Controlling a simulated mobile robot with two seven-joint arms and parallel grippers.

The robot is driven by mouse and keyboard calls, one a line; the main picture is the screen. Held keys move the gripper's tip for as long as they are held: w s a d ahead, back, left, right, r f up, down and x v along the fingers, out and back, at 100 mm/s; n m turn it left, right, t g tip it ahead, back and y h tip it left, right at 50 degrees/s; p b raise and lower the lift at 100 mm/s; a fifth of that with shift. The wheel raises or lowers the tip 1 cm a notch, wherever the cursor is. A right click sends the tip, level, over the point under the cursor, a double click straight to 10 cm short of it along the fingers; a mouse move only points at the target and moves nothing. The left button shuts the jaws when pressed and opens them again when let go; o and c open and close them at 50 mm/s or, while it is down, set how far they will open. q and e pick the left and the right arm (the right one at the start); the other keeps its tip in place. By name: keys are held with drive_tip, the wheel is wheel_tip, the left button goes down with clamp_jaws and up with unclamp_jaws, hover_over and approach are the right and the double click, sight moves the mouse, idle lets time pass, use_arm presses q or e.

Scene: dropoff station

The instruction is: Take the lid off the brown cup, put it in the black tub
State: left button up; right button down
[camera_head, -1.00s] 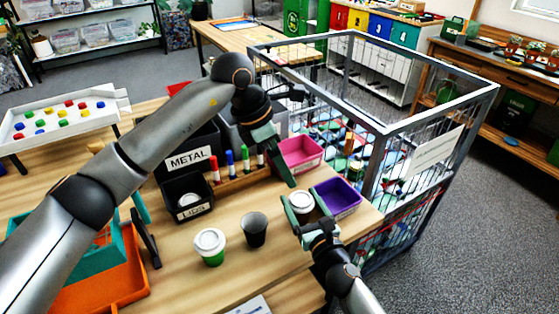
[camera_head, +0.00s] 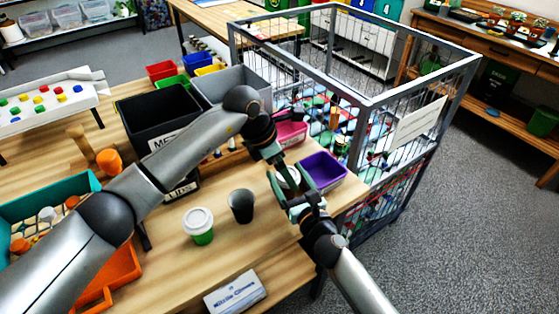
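A white lid (camera_head: 287,177) shows between my grippers, left of the purple bin. The cup under it is hidden by fingers, so its brown colour cannot be seen. My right gripper (camera_head: 290,188) has a finger on each side of this cup and appears shut on it. My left gripper (camera_head: 280,168) reaches down from above to the lid; its finger spacing and any contact are unclear. The small black tub (camera_head: 185,190) with a partly covered "LIDS" label stands behind my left forearm, which hides most of it.
A green cup with a white lid (camera_head: 199,225) and a dark open cup (camera_head: 241,206) stand on the table in front. A purple bin (camera_head: 323,172), pink bin (camera_head: 291,131) and large black bin (camera_head: 158,117) stand behind. A wire cage (camera_head: 455,75) is at right.

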sight(295, 175)
use_arm(q)
drive_tip(key=shift+f, duration=0.1)
drive_tip(key=c, duration=1.4)
drive_tip(key=shift+d+r, duration=0.15)
drive_tip(key=shift+r, duration=1.1)
drive_tip(key=shift+c, duration=0.2)
use_arm(e)
drive_tip(key=shift+d+f, duration=0.2)
drive_tip(key=shift+f, duration=0.1)
use_arm(q)
drive_tip(key=shift+r, duration=0.1)
drive_tip(key=shift+d, duration=0.1)
drive_tip(key=shift+c, duration=0.2)
clamp_jaws()
drive_tip(key=shift+r+g+h, duration=0.3)
drive_tip(key=shift+g, duration=0.3)
use_arm(e)
drive_tip(key=shift+s, duration=0.1)
use_arm(q)
drive_tip(key=shift+f, duration=0.1)
use_arm(e)
drive_tip(key=shift+a, duration=0.1)
use_arm(q)
drive_tip(key=shift+a+f, duration=0.1)
drive_tip(key=shift+a, duration=0.1)
use_arm(e)
drive_tip(key=shift+r, duration=0.15)
